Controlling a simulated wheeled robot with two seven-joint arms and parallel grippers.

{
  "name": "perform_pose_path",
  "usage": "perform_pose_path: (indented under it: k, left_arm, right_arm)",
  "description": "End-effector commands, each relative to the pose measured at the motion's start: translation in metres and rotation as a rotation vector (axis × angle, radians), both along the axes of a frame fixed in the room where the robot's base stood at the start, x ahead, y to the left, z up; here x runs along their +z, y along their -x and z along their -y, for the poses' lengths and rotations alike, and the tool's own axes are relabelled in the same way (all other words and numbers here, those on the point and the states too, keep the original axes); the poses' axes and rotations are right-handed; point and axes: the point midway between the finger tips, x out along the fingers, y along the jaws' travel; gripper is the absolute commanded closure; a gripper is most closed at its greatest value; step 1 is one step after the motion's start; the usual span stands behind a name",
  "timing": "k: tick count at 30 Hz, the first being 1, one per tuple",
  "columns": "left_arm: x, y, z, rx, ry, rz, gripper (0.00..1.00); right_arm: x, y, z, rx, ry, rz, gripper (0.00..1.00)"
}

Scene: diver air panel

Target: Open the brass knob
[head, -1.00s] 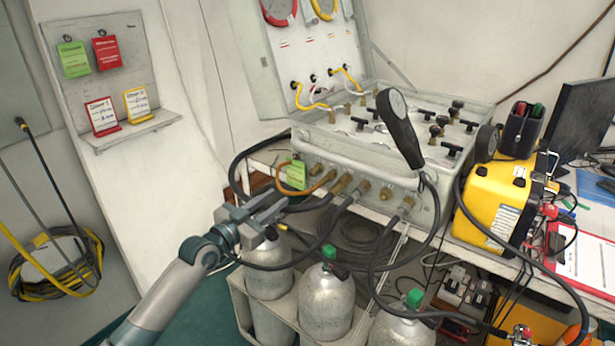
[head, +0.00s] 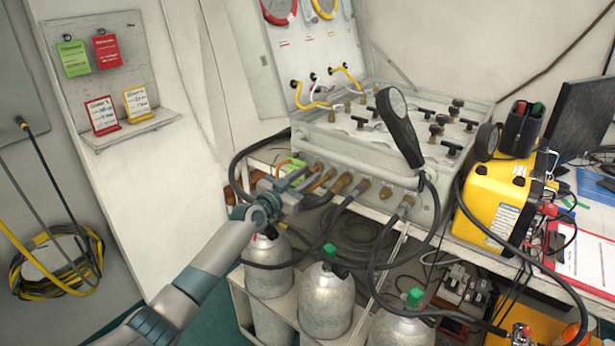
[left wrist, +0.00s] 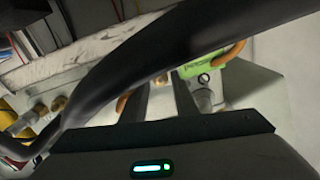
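My left gripper (head: 302,180) is at the left end of the panel's front, close to the brass fittings (head: 342,183) and a green tag (head: 296,172). In the left wrist view, its two dark fingers (left wrist: 160,100) are apart with a gap between them. The green tag (left wrist: 208,66) hangs just beyond them, and a pale metal fitting (left wrist: 207,97) shows beside the right finger. I cannot tell which fitting is the brass knob; the gripper covers part of that area. I see nothing clearly held. My right gripper is not in view.
A thick black hose (left wrist: 150,50) crosses in front of the fingers in the left wrist view. An orange hose (left wrist: 229,55) loops by the tag. Grey cylinders (head: 326,300) with green tops stand below the panel (head: 365,160). A yellow case (head: 495,200) is at right.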

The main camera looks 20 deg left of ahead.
Motion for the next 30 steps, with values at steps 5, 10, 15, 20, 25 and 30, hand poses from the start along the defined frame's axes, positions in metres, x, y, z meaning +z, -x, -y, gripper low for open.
perform_pose_path:
  k: [5, 10, 15, 20, 25, 30]
  left_arm:
    - [-0.0003, -0.0056, 0.0018, 0.001, 0.000, -0.001, 0.73]
    - [0.0001, -0.0059, 0.0019, 0.000, 0.000, 0.000, 0.73]
    - [0.0000, -0.0057, 0.0018, 0.000, 0.000, 0.000, 0.92]
    - [0.0000, -0.0056, 0.0017, 0.000, 0.000, -0.001, 1.00]
    - [-0.0002, -0.0056, 0.0018, 0.000, 0.009, -0.004, 1.00]
    - [-0.0005, -0.0056, 0.0016, 0.000, 0.047, -0.018, 1.00]
  right_arm:
    - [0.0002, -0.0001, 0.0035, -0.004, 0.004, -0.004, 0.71]
    - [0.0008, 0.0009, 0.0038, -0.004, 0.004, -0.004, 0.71]
    - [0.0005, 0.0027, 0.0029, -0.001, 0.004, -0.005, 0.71]
    - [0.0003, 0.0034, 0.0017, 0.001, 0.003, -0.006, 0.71]
    - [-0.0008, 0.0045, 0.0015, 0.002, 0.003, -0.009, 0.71]
    - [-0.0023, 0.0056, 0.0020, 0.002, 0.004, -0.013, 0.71]
